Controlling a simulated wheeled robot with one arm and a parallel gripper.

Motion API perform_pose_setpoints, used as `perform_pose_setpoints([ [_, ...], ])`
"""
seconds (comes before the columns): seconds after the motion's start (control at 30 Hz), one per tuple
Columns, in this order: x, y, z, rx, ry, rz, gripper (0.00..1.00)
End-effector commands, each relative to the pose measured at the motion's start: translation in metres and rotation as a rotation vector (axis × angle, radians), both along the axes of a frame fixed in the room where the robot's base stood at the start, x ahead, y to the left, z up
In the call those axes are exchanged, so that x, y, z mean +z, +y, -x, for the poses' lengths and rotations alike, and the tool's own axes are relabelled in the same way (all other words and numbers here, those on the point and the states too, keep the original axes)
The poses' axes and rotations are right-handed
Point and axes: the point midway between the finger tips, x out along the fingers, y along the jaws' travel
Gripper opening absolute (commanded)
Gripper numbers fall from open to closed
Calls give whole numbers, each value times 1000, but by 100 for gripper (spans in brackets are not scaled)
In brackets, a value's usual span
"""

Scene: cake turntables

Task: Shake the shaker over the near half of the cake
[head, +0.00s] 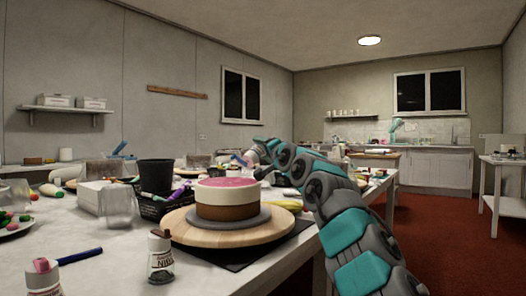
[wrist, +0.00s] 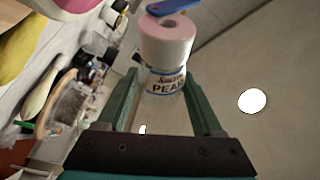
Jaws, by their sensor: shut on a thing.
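The cake (head: 228,198) has a pink top, a white upper side and a brown lower side. It sits on a grey disc on a round wooden turntable (head: 190,232). My gripper (head: 248,161) is small in the head view, above and behind the cake's right side. In the wrist view my gripper (wrist: 166,92) is shut on a shaker (wrist: 166,52) with a pale pink cap and a label reading "PEA...". A blue piece shows at the cap's end. The shaker is tiny and partly hidden in the head view, so its tilt is unclear there.
A white labelled bottle (head: 160,258) stands in front of the turntable, and a pink-topped one (head: 43,279) is at the near left. A black basket (head: 152,208), a dark cup (head: 156,173) and clear boxes crowd the left and back. A yellow item lies right of the cake.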

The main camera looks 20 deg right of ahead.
Motion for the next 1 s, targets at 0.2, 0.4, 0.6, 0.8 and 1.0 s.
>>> perform_pose_setpoints([
  [0.2,4,-6,-3,1,-1,-3,0],
  [0.4,0,1,0,0,-5,7,0],
  [0.6,3,0,0,-1,-17,32,0],
  [0.8,1,-8,-13,-3,43,-77,0],
  [1.0,-10,-13,-23,0,89,-168,0],
])
